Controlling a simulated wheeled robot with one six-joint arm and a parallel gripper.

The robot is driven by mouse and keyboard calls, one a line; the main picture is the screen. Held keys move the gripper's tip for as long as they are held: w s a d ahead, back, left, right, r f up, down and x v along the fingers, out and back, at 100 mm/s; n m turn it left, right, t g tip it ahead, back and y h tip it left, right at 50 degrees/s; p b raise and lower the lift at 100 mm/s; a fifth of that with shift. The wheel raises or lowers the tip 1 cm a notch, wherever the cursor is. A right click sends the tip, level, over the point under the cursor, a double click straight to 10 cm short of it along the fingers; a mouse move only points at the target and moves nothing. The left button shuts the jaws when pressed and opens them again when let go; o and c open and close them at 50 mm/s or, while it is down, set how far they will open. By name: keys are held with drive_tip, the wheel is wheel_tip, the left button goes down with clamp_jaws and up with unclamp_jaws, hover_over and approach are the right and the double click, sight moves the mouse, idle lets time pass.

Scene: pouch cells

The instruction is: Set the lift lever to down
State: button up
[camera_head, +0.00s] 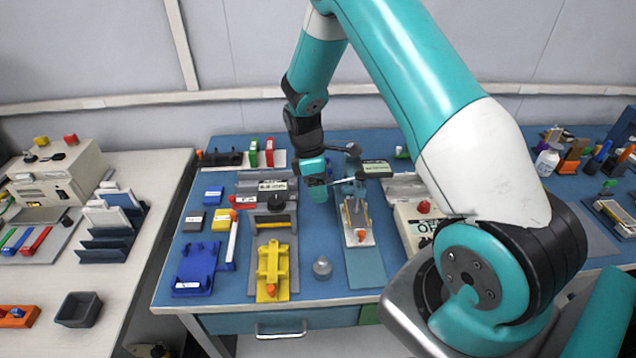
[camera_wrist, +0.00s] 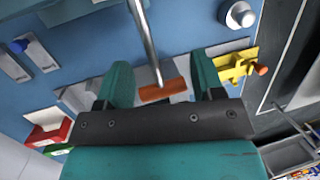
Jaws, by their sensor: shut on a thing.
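The lift lever shows in the wrist view as a thin metal rod (camera_wrist: 147,40) ending in an orange-brown crosspiece (camera_wrist: 163,92). My gripper (camera_wrist: 163,88) has its two teal fingers on either side of that crosspiece and is shut on it. In the head view my gripper (camera_head: 345,185) is low over the middle of the blue table, beside a pale fixture with an orange strip (camera_head: 357,236). The lever's handle is largely hidden there by my gripper, and I cannot tell its exact setting.
A yellow fixture with an orange knob (camera_head: 271,262) and a grey round knob (camera_head: 322,266) stand in front on the blue table (camera_head: 225,300). A pale box with a red button (camera_head: 424,206) is to the right. A black-knobbed machine (camera_head: 276,202) stands left of my gripper.

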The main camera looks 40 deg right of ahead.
drive_tip(key=shift+d+f+g+h, duration=0.1)
drive_tip(key=shift+f+g+h, duration=0.25)
drive_tip(key=shift+h, duration=0.25)
drive_tip(key=o, duration=1.3)
drive_tip(key=shift+c, duration=0.2)
drive_tip(key=b+v, duration=0.1)
drive_tip(key=v, duration=1.6)
drive_tip(key=shift+b, duration=0.35)
drive_tip(key=shift+r, duration=0.15)
